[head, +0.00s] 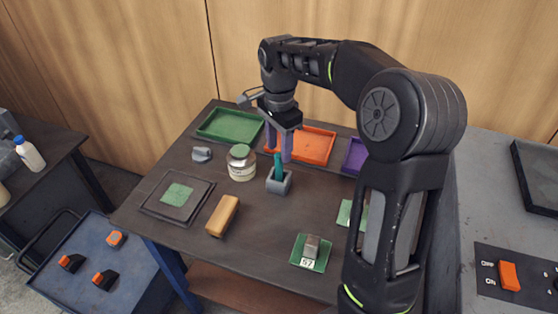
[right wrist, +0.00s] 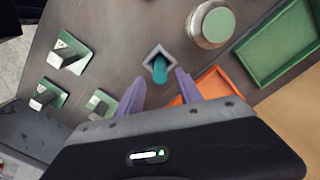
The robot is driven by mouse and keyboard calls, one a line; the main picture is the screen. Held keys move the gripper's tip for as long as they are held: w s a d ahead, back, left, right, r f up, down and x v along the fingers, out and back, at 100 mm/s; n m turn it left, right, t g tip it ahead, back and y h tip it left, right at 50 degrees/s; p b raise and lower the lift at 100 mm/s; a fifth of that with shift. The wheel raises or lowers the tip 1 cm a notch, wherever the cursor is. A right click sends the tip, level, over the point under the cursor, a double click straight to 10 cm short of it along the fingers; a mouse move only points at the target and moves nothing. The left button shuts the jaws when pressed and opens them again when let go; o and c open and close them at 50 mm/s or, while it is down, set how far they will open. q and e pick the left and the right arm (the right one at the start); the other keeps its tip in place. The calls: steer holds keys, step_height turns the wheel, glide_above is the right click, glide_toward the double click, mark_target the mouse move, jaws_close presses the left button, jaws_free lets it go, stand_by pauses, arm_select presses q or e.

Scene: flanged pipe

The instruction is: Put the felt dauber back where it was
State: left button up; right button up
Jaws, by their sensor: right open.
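The felt dauber, a teal stick (head: 278,166), stands in a small grey square holder (head: 280,185) near the middle of the dark table. In the right wrist view the dauber (right wrist: 160,72) rises from the diamond-looking holder (right wrist: 152,51). My right gripper (head: 279,152) is above the holder, its purple fingers spread, and the right wrist view shows its fingertips (right wrist: 160,80) apart on either side of the dauber's upper end. I see no finger closed on the dauber. The dauber's lower end is hidden inside the holder. My left gripper is not in view.
A green-lidded jar (head: 241,163) stands close left of the holder. Green (head: 230,136), orange (head: 318,157) and purple (head: 354,158) trays line the back. A tan block (head: 222,216), a grey piece on a green pad (head: 310,252) and a square plate (head: 152,207) lie nearer.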

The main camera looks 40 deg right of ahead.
step_height(320, 180, up, 5)
steer(key=shift+f, duration=0.1)
